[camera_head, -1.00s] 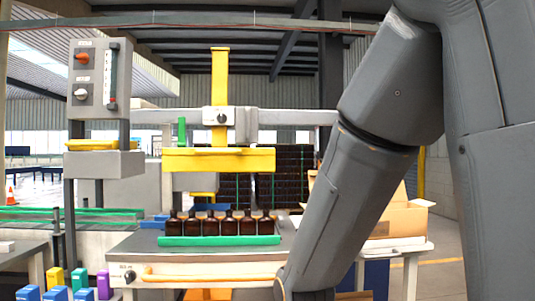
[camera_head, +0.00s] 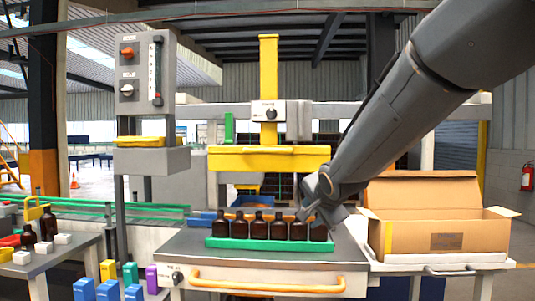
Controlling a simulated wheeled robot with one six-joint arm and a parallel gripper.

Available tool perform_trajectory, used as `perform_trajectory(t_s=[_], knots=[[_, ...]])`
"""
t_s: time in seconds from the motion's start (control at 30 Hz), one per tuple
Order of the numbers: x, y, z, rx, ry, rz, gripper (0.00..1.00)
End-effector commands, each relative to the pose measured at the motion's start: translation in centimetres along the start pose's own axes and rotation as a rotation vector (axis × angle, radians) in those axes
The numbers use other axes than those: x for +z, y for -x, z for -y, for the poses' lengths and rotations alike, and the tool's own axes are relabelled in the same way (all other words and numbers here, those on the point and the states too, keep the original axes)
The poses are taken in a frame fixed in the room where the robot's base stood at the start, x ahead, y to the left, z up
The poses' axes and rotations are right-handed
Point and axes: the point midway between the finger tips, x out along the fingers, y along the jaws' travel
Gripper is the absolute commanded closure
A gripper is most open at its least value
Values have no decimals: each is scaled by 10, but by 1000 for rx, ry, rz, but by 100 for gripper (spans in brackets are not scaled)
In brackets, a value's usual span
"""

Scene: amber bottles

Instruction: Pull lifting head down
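The lifting head (camera_head: 250,159) is a yellow horizontal bar below a yellow vertical post (camera_head: 268,80) with a dark knob (camera_head: 270,113). It hangs above a row of several dark amber bottles (camera_head: 257,228), with a gap between head and bottle tops. The bottles stand upright in a green holder (camera_head: 262,244) on a grey table (camera_head: 190,245). My gripper (camera_head: 318,212) is in front of the right end of the row, below and right of the head. It partly covers the rightmost bottles. Its fingers are too small and dark to tell open from shut.
An open cardboard box (camera_head: 410,238) stands on a side table at the right. A control panel (camera_head: 140,70) stands at the left above a grey box. An orange handle (camera_head: 265,288) runs along the table front. Coloured blocks (camera_head: 108,291) and more bottles (camera_head: 48,223) are at the lower left.

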Motion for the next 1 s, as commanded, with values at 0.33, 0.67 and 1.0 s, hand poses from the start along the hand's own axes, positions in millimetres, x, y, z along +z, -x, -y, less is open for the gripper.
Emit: perform_trajectory(t_s=[0.33, 0.67, 1.0], knots=[[-5, 38, 193, -390, -405, 84, 66], [-3, 25, 223, -432, -459, 113, 66], [-3, -16, 242, -431, -457, 112, 66]])
